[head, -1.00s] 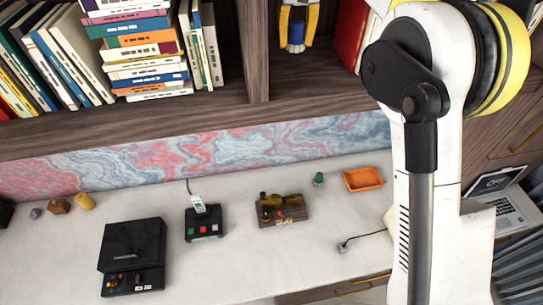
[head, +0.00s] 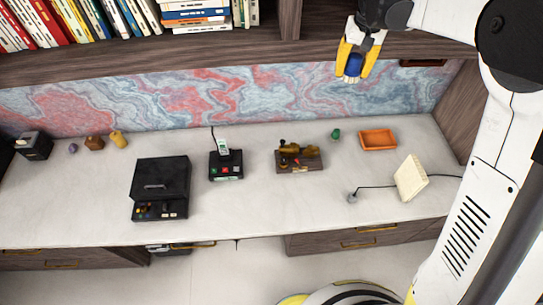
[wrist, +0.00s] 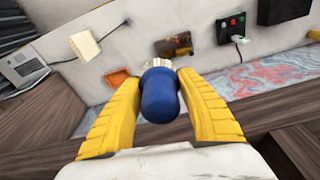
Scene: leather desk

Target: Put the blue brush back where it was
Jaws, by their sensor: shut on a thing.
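My gripper (head: 354,66) has yellow fingers and is shut on the blue brush (head: 353,68). It holds the brush in the air in front of the shelf edge, above the back of the desk. In the wrist view the brush (wrist: 159,97) is a rounded blue handle with a pale end pointing away from me, between the two yellow fingers (wrist: 159,105). The place where the brush was is not clear from these frames.
On the white desk (head: 260,210) are an orange tray (head: 378,140), a green item (head: 336,134), a brown stand (head: 299,157), a black button box (head: 226,164), a black machine (head: 161,188) and a cream box (head: 411,178). The shelf (head: 130,62) holds books. Front middle desk is clear.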

